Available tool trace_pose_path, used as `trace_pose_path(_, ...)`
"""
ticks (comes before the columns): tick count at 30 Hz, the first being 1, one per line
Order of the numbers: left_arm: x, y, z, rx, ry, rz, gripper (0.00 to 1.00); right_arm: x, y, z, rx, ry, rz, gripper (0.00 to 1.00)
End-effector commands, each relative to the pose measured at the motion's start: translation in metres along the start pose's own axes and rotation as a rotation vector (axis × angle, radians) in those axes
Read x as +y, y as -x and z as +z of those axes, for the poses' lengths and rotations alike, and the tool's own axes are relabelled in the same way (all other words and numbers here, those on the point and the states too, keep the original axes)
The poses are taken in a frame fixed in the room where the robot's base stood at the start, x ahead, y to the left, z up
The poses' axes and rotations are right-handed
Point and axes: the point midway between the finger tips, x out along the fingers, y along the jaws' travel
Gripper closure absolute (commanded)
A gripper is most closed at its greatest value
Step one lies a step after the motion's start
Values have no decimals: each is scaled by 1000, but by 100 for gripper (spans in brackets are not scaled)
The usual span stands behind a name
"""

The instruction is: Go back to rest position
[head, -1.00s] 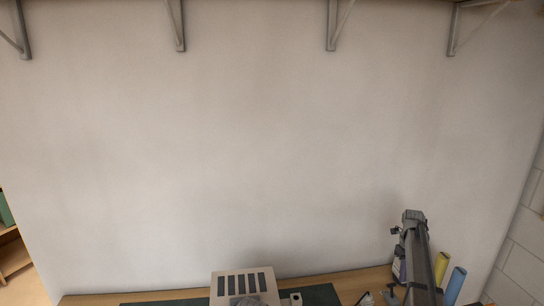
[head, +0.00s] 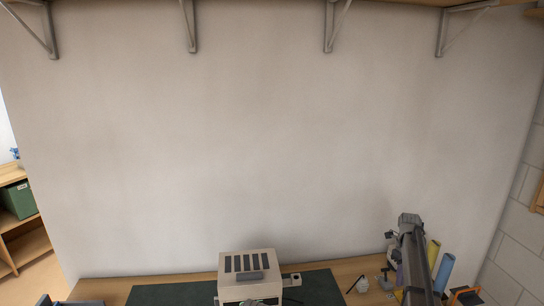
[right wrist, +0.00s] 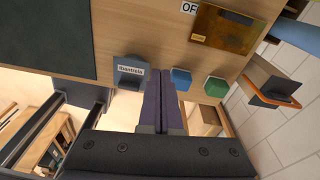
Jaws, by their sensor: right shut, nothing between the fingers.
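My right gripper (right wrist: 160,80) shows in the right wrist view, with its two dark fingers pressed together and nothing between them. Its fingertips lie over the wooden bench top (right wrist: 150,30), near its edge; the height above it is hard to tell. In the head view my right arm (head: 412,260) rises at the lower right, above the bench. The fingertips are not clear there. My left gripper is not clearly visible; only a dark part shows at the bottom left edge of the head view.
Yellow (head: 433,252) and blue (head: 445,270) cylinders stand beside my right arm. Blue (right wrist: 181,80) and green (right wrist: 215,87) hexagonal pieces lie near the fingers. Bracketed shelf overhead; bare wall between.

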Motion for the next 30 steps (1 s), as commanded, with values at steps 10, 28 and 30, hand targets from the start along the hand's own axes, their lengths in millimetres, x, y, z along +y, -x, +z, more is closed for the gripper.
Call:
trace_pose_path(10,0,0,0,0,0,0,55,71,-2,-3,2,349,-15,100)
trace_pose_path(28,0,0,0,0,0,0,55,334,-15,-87,62,1949,-73,100)
trace_pose_path(30,0,0,0,0,0,0,55,363,-18,-106,78,2177,-79,100)
